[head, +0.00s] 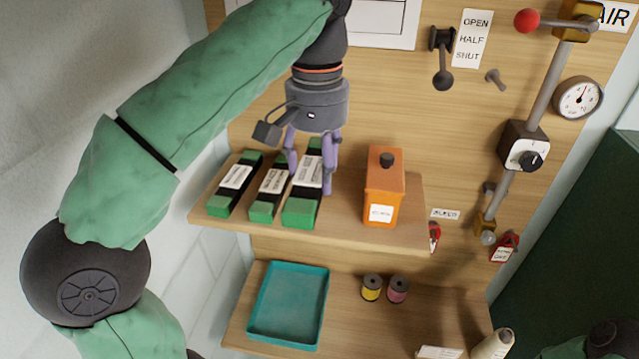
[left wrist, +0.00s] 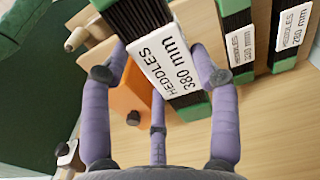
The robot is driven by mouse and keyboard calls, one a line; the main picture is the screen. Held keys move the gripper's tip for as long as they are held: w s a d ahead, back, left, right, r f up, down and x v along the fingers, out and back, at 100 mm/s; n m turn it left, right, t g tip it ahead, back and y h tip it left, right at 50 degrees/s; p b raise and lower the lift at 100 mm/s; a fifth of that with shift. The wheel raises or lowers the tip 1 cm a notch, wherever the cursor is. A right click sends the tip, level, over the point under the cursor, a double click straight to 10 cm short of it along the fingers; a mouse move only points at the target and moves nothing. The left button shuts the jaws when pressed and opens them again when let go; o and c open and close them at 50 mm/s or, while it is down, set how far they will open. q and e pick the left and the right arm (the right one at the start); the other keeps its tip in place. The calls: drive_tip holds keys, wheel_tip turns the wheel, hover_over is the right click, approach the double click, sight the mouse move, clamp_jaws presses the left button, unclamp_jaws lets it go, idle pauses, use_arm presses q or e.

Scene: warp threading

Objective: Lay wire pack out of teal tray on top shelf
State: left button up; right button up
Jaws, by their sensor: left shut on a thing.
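Green-ended wire packs with white labels stand side by side on the top shelf (head: 345,236). My left gripper (head: 311,180) reaches down from above and is shut on the rightmost pack (head: 300,207), its fingers on both sides. In the left wrist view this pack (left wrist: 165,68), labelled HEDDLES 380 mm, sits between the fingers (left wrist: 165,75). I cannot tell whether it touches the shelf. The middle pack (head: 266,207) and the left pack (head: 222,204) stand to its left. The teal tray (head: 252,325) on the lower shelf looks empty. My right gripper is out of view.
An orange box (head: 381,198) with a black knob stands right of the packs. Yellow (head: 371,288) and pink (head: 398,290) spools sit right of the tray. A lever, a gauge (head: 577,98) and a pipe are on the right of the wall panel.

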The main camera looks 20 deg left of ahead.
sight(319, 149)
use_arm(q)
drive_tip(key=w, duration=0.1)
drive_tip(key=w+a+f+p, duration=0.1)
drive_tip(key=w, duration=0.1)
drive_tip(key=w+a+f, duration=0.1)
drive_tip(key=w, duration=0.1)
drive_tip(key=shift+w+a+f, duration=0.15)
drive_tip(key=shift+w+f, duration=0.1)
drive_tip(key=w+f, duration=0.1)
drive_tip(key=f, duration=0.1)
drive_tip(key=w+a+f, duration=0.1)
drive_tip(key=shift+w+a+f, duration=0.1)
drive_tip(key=shift+w+f, duration=0.1)
drive_tip(key=shift+f, duration=0.15)
drive_tip(key=shift+w+a+f+p, duration=0.1)
drive_tip(key=shift+w+f+p, duration=0.2)
drive_tip(key=shift+w+f, duration=0.15)
drive_tip(key=shift+w+a+f, duration=0.1)
drive_tip(key=shift+w+f, duration=0.05)
drive_tip(key=shift+f, duration=0.1)
wheel_tip(319, 149, down, 3)
drive_tip(key=shift+w+a+f+p, duration=0.1)
drive_tip(key=shift+p, duration=0.2)
drive_tip(key=shift+f, duration=0.15)
